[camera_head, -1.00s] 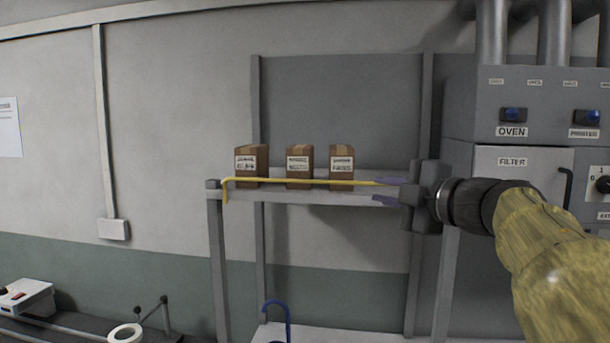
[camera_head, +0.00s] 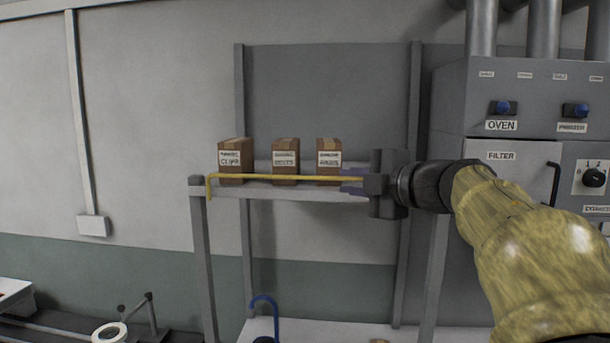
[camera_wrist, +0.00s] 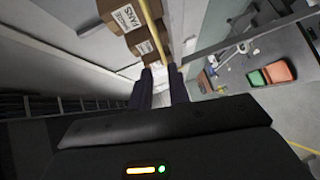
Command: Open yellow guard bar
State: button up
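The yellow guard bar (camera_head: 270,178) runs level across the front of a grey shelf, in front of the boxes. Its left end bends down at the shelf's left post. In the wrist view, the bar (camera_wrist: 154,28) runs in between the two fingertips of my gripper (camera_wrist: 160,76).
Three brown labelled boxes (camera_head: 286,160) stand on the shelf (camera_head: 270,193) just behind the bar. A grey cabinet (camera_head: 515,105) with switches stands at the right. A blue hook-shaped thing (camera_head: 264,302) is below the shelf. The space left of the shelf is open.

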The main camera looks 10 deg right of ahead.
aim_at(312, 179)
jog(key=p+x, duration=0.3)
jog(key=x, duration=0.9)
jog(key=shift+w, duration=0.3)
grip_shut()
jog(key=shift+d, duration=0.3)
jog(key=shift+a, duration=0.2)
jog(key=shift+f, duration=0.1)
